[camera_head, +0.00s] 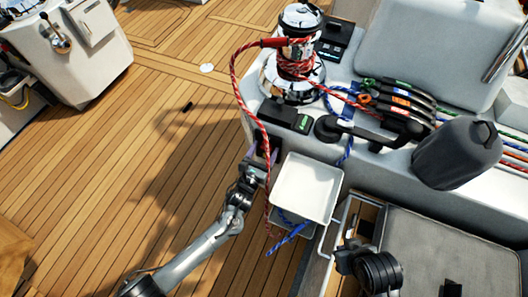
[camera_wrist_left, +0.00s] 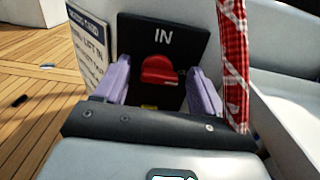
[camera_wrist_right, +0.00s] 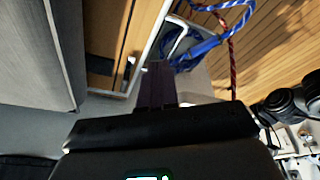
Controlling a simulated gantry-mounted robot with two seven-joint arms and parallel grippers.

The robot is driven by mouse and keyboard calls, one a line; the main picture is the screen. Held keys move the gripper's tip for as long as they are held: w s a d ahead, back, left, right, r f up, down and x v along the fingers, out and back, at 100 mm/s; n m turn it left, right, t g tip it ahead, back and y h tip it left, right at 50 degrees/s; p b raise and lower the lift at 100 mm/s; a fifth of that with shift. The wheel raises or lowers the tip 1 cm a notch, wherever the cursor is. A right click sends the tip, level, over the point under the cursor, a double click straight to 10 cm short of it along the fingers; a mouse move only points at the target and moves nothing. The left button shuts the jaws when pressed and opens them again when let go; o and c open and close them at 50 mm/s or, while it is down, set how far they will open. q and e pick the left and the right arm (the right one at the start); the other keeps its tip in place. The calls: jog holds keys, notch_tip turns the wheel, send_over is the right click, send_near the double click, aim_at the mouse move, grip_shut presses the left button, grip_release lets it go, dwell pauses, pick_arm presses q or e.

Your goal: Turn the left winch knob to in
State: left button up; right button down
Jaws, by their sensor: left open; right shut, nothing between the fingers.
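The red winch knob (camera_wrist_left: 158,70) sits on a black panel (camera_wrist_left: 185,40) marked IN above it. A small yellow mark shows below the knob. In the left wrist view my left gripper (camera_wrist_left: 161,76) is open, one lilac finger on each side of the knob, with visible gaps. In the head view my left gripper (camera_head: 260,158) is at the cockpit side, hiding the knob. My right gripper (camera_wrist_right: 156,85) is shut and empty; in the head view it is above the open locker at the lower right.
A red and white rope (camera_wrist_left: 233,60) hangs just right of the left gripper. A white tray (camera_head: 307,187) is beside it, with blue rope below. The winch (camera_head: 293,75) stands above. The wooden deck (camera_head: 120,160) at left is mostly clear.

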pick_arm(q)
jog(key=c, duration=1)
jog(key=shift+c, duration=0.2)
jog(key=n+p, duration=0.1)
jog(key=n, duration=0.2)
jog(key=shift+r+n+p, duration=0.15)
jog(key=shift+n+p, duration=0.15)
jog(key=shift+p, duration=0.05)
jog(key=n+p, duration=0.1)
jog(key=n, duration=0.3)
jog(key=shift+w+a+n, duration=0.1)
jog(key=shift+n, duration=0.2)
jog(key=n, duration=0.4)
jog(key=shift+a+n+p, duration=0.1)
jog(key=shift+n+p, duration=0.2)
jog(key=n, duration=0.5)
jog(key=shift+w, duration=0.1)
